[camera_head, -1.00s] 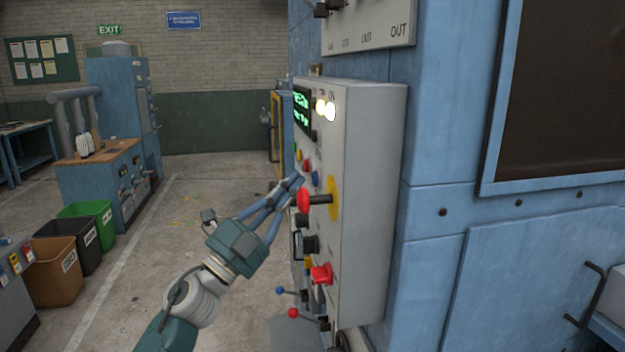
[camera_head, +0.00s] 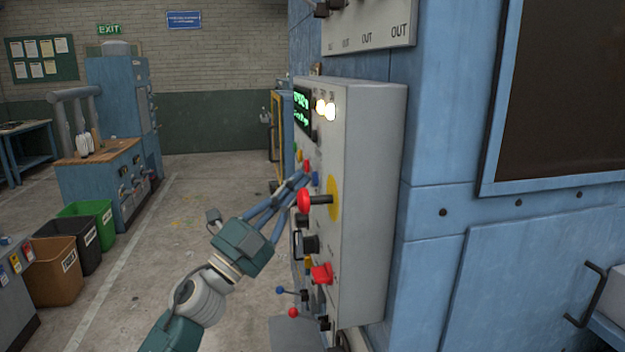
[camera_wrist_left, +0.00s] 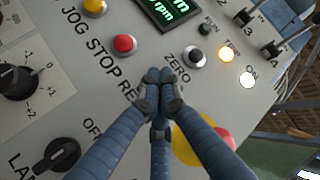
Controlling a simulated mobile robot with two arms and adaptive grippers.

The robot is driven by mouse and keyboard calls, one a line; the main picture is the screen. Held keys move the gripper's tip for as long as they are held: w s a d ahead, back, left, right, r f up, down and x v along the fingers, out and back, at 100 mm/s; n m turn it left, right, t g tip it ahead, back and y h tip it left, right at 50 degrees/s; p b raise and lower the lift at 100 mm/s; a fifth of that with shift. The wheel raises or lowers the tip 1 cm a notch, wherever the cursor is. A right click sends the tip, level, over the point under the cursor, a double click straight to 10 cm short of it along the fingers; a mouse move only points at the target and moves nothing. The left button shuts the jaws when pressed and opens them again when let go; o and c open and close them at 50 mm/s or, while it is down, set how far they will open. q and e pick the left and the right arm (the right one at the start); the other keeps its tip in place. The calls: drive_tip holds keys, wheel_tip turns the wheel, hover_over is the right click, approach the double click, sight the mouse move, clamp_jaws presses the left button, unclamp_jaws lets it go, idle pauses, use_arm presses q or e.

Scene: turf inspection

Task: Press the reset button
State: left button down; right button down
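The grey control panel (camera_head: 372,205) is on the blue machine to the right. My left gripper (camera_head: 303,178) reaches up to its face, with its fingers drawn together and nothing seen between them. In the left wrist view, the closed fingertips (camera_wrist_left: 160,82) are over the panel, just past a label starting "RE". They cover the spot between the red STOP button (camera_wrist_left: 125,44) and the black ZERO button (camera_wrist_left: 194,57), so any button there is hidden. In the head view, a blue button (camera_head: 315,179) shows beside the fingertips. I cannot tell whether they touch. My right gripper is not in view.
A red knob on a black stem (camera_head: 305,201) sticks out close to the fingers, before a yellow disc (camera_head: 334,198). Below are a red control (camera_head: 321,273) and ball-ended levers (camera_head: 293,313). Open floor (camera_head: 205,210) lies left of the panel.

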use_arm(q)
drive_tip(key=shift+w+d, duration=0.15)
drive_tip(key=shift+d, duration=0.35)
idle(0.7)
drive_tip(key=shift+s+a, duration=0.3)
drive_tip(key=shift+a, duration=0.5)
drive_tip(key=a, duration=0.2)
drive_tip(key=s+a, duration=0.1)
drive_tip(key=a, duration=0.2)
drive_tip(key=shift+s, duration=0.1)
drive_tip(key=shift+d, duration=0.1)
idle(0.5)
